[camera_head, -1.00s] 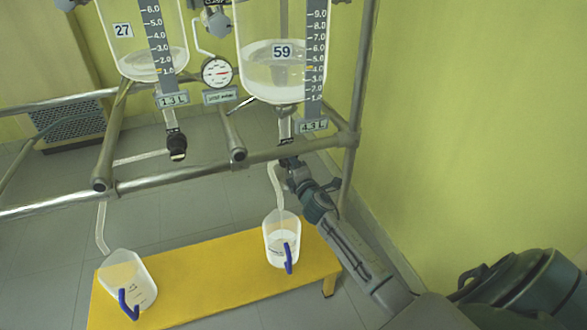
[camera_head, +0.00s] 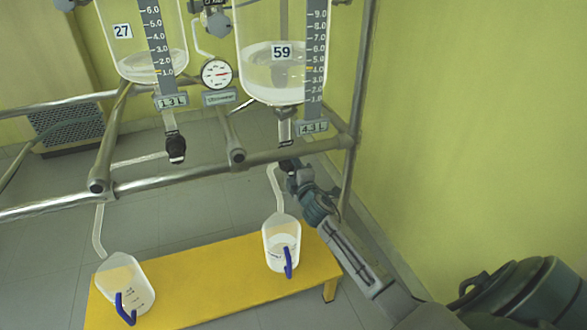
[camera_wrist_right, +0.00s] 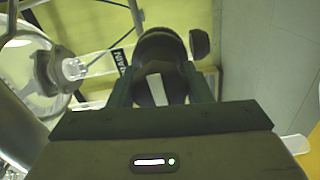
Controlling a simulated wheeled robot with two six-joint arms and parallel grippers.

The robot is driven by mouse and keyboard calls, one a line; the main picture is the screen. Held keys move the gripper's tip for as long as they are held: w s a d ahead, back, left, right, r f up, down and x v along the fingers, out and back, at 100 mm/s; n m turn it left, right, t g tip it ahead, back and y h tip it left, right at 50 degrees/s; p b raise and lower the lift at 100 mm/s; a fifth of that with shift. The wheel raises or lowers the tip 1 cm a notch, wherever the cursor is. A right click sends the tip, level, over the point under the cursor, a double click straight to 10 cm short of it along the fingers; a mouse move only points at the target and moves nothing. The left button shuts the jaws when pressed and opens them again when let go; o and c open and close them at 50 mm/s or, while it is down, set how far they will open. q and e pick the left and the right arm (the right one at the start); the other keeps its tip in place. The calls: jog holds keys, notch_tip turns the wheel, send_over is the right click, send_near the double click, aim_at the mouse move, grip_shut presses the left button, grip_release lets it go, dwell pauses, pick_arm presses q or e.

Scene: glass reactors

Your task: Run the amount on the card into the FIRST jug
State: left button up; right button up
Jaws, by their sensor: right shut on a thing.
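Two glass reactors hang in the steel frame: reactor 27 (camera_head: 140,60) on the left with a card reading 1.3 L (camera_head: 172,101), and reactor 59 (camera_head: 282,75) with a card reading 4.3 L (camera_head: 312,128). Liquid stands in both. A jug with a blue handle (camera_head: 117,272) is under the left spout, and another jug (camera_head: 280,232) with some liquid is under the right spout. My right gripper (camera_head: 289,165) is shut on the dark valve handle below reactor 59; the handle (camera_wrist_right: 160,88) with a pale stripe shows between the fingers in the wrist view. My left gripper is not in view.
Both jugs stand on a low yellow bench (camera_head: 205,280). Steel rails (camera_head: 60,204) cross in front of the reactors. A round gauge (camera_head: 216,73) sits between them. A yellow-green wall is at the right, and a black valve handle (camera_head: 176,148) hangs under reactor 27.

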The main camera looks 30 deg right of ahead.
jog(key=o, duration=1)
jog(key=shift+s, duration=0.1)
jog(key=v, duration=1)
jog(key=shift+s, duration=0.35)
